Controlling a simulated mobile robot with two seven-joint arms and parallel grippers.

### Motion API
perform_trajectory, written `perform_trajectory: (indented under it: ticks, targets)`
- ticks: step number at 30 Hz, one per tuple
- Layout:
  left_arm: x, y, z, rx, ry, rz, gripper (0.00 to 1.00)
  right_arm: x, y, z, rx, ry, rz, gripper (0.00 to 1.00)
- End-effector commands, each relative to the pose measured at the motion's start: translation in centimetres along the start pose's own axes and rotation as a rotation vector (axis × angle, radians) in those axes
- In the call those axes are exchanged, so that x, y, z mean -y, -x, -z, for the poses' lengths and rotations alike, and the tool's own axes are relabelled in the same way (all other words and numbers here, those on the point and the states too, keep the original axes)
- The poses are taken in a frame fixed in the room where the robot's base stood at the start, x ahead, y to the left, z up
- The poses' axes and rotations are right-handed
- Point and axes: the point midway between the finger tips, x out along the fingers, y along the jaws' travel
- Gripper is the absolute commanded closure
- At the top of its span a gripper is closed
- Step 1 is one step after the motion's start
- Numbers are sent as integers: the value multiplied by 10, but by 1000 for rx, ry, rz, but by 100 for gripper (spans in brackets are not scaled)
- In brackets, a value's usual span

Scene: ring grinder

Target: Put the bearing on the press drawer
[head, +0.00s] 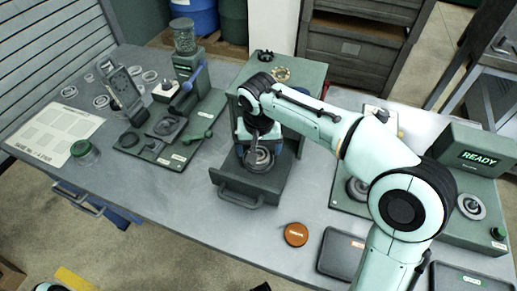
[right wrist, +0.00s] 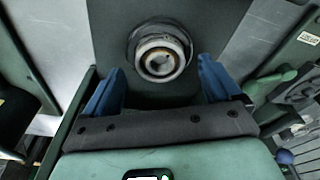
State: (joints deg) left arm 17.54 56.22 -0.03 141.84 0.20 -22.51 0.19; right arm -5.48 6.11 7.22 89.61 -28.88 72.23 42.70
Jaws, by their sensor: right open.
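The press drawer (head: 218,174) is a dark green tray with a front handle, pulled out from the green press in the head view. A metal ring-shaped bearing (head: 259,157) is at the drawer, below my right gripper; it also shows in the right wrist view (right wrist: 160,54), seated in or on a dark round recess. My right gripper (head: 257,150) is above the drawer with its blue fingers apart. In the right wrist view the open fingers (right wrist: 159,68) flank the bearing with gaps on both sides. My left gripper is not in view.
A green fixture board (head: 205,135) with tools stands left of the press. A green machine reading READY (head: 478,157) stands at the right. An orange round tin (head: 296,234) and a dark tray (head: 342,254) lie near the front edge. The table left of the drawer has free room.

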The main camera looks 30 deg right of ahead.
Motion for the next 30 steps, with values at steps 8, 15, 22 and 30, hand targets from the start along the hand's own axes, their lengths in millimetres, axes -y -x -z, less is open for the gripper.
perform_trajectory:
  ticks: [8,15,22,30]
  targets:
    - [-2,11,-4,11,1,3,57,1,64,0,-3,1,4,9]
    - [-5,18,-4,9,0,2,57,1,96,0,-1,1,1,9]
    - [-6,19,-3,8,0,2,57,0,102,0,0,1,1,9]
    - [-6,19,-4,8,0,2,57,0,101,0,0,1,0,9]
